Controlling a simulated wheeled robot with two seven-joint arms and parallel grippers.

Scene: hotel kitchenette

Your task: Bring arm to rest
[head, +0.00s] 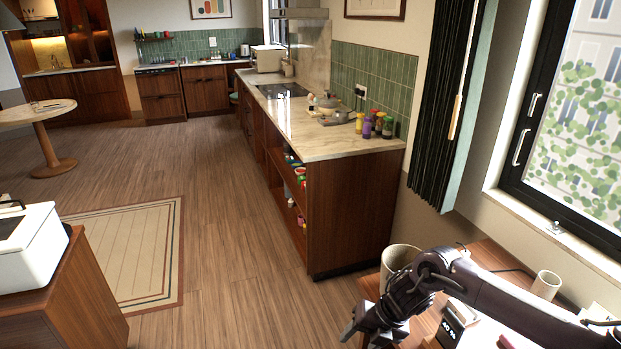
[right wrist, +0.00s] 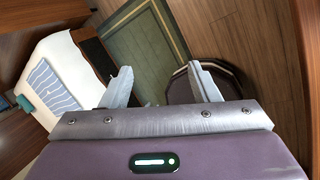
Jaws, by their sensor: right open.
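My right arm comes in from the lower right of the head view, over a small wooden desk (head: 487,256). Its gripper (head: 362,328) hangs at the desk's left end, low in the picture, near the bottom edge. In the right wrist view the two grey fingers (right wrist: 163,86) stand wide apart with nothing between them. The floor lies below them. My left arm and gripper are not in view.
A cream bin or pot (head: 401,258) stands close behind my right gripper. A small dark clock (head: 450,327) and a white cup (head: 546,285) are on the desk. The counter (head: 345,225) stands beyond. Wooden floor (head: 235,230) is clear left of the gripper.

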